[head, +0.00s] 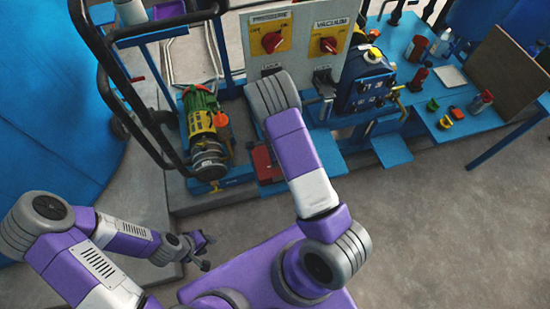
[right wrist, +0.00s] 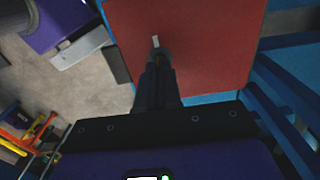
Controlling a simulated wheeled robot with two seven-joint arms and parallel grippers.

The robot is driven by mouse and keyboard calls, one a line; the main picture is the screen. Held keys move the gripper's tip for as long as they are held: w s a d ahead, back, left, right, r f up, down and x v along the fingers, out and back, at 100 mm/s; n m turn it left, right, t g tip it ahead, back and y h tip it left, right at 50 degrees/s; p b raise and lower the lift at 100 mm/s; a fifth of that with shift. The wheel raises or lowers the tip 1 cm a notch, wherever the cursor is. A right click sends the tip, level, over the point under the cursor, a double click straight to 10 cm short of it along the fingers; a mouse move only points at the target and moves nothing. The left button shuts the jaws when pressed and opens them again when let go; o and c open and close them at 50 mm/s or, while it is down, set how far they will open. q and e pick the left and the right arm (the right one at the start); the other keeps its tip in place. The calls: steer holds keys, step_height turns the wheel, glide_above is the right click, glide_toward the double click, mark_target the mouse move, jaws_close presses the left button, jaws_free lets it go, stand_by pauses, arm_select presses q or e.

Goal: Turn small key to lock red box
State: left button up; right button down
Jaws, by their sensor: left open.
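The red box (head: 265,163) sits low below the switch panel in the head view, partly hidden behind my right arm. In the right wrist view its flat red face (right wrist: 210,35) fills the upper middle. A small pale key (right wrist: 155,42) shows against this face at the tips of my right gripper (right wrist: 157,62). The right fingers are close together and appear shut on the key. Whether the key sits inside a lock cannot be seen. My right gripper is hidden in the head view. My left gripper (head: 203,250) is open and empty above the floor, well away from the box.
A panel (head: 290,50) with two red switches stands above the box. A green and yellow pump (head: 205,130) and a black tube frame (head: 140,110) are to the left. A blue bench (head: 470,115) with small items is at right. The grey floor (head: 430,230) in front is clear.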

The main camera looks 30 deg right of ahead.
stand_by(0.3)
steer(key=c, duration=1.3)
jaws_free()
step_height(320, 180, up, 8)
steer(key=shift+f+p, duration=0.2)
steer(key=shift+p, duration=0.8)
steer(key=shift+f, duration=0.1)
